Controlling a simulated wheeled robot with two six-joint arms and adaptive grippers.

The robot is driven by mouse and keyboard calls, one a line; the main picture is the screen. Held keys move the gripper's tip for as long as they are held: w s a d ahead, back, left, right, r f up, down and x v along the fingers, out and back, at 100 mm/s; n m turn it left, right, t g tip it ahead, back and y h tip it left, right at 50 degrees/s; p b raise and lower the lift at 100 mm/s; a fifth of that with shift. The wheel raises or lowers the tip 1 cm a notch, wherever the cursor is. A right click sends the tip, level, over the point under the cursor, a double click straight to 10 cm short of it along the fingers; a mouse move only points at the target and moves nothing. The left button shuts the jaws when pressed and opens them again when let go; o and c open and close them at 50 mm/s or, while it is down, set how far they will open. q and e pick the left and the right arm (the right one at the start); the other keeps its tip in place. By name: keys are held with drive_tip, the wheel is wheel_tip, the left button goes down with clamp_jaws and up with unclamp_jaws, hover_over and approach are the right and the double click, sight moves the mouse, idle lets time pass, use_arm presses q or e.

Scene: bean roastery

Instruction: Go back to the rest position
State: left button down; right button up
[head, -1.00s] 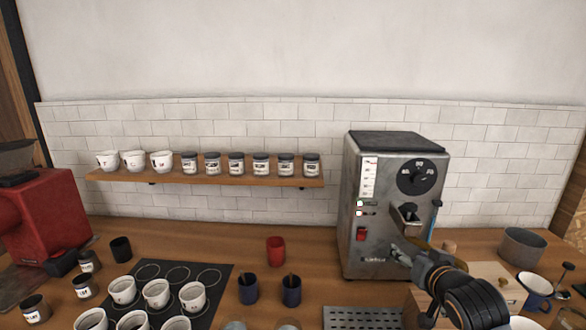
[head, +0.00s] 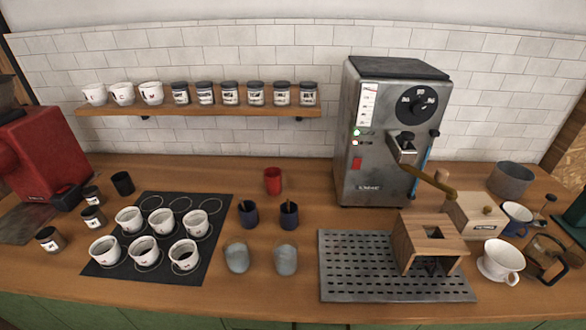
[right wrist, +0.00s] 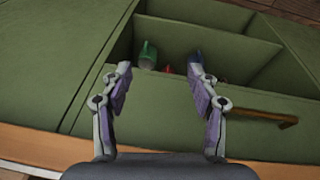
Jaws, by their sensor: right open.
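My right gripper (right wrist: 161,88) shows in the right wrist view with its two fingers spread apart and nothing between them. Beyond it is an open green drawer (right wrist: 215,45) with dividers. A green item (right wrist: 148,55), a red item and a blue item lie inside, partly hidden. No gripper or arm shows in the head view, and my left gripper is in neither current view.
The counter holds a steel machine (head: 385,135), a perforated tray (head: 345,285), a wooden stand (head: 405,250), a black mat (head: 200,272) with several white cups, and a red grinder (head: 45,145). A shelf (head: 150,110) with cups and jars is on the wall.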

drive_tip(key=s+d+f, duration=0.1)
drive_tip(key=s+f, duration=0.2)
drive_tip(key=f, duration=0.5)
drive_tip(key=s+d+f, duration=0.1)
drive_tip(key=s+f, duration=0.2)
drive_tip(key=f, duration=0.6)
drive_tip(key=s+f+g, duration=0.1)
drive_tip(key=s+f, duration=1.1)
drive_tip(key=s, duration=0.4)
drive_tip(key=shift+s+d+f+g, duration=0.15)
drive_tip(key=shift+d+g, duration=0.05)
drive_tip(key=shift+g, duration=0.2)
